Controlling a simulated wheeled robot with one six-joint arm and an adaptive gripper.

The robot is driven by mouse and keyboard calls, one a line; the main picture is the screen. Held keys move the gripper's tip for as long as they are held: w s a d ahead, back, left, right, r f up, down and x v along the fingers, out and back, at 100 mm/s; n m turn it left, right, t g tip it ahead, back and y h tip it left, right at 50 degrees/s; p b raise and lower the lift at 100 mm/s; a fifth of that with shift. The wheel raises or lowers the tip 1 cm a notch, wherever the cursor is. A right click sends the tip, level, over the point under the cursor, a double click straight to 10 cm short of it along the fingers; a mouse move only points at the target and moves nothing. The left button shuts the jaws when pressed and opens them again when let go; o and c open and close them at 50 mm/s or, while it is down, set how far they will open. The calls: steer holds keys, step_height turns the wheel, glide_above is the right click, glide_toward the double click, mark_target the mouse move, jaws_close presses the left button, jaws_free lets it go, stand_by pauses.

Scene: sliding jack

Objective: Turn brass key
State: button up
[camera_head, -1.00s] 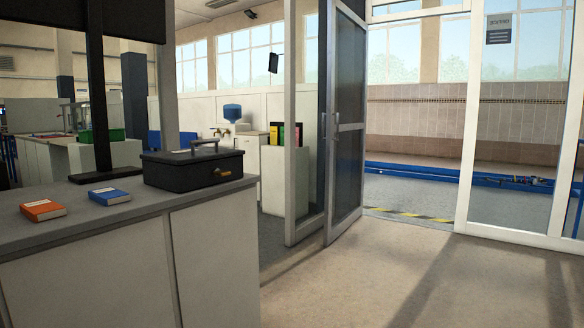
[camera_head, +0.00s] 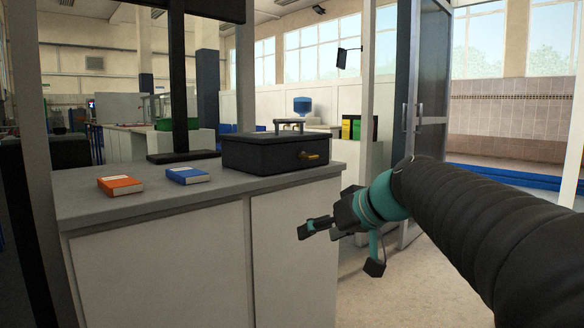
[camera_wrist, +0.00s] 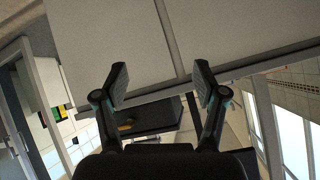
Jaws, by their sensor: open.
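The brass key (camera_head: 309,155) sits in the front face of a black box (camera_head: 268,156) with a handle on its lid. The box stands at the right end of a grey counter top (camera_head: 120,213). My gripper (camera_head: 338,249) is open and empty, in front of the counter's right end, below and to the right of the key in the head view. The wrist view looks upside down: the black box (camera_wrist: 158,117) and the brass key (camera_wrist: 126,126) show between and behind the open fingers. The gripper is apart from the key.
An orange book (camera_head: 120,185) and a blue book (camera_head: 188,175) lie on the counter, left of the box. A black stand (camera_head: 182,155) rises behind them. White cabinet doors (camera_head: 293,255) form the counter front. A glass door (camera_head: 428,110) stands open at the right, with floor in front.

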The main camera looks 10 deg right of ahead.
steer(key=w+d+r+n+t+y+b, duration=0.1)
steer(key=w+d+r+t, duration=0.15)
steer(key=w, duration=0.35)
steer(key=w+d+r+n+t+y+b, duration=0.1)
steer(key=w+d+r+b, duration=0.15)
steer(key=w, duration=0.35)
steer(key=n+t+y, duration=0.2)
glide_toward(314, 156)
steer(key=p+x, duration=0.2)
steer(key=x, duration=1)
steer(key=shift+d, duration=0.1)
steer(key=c, duration=1.1)
steer(key=shift+c, duration=0.2)
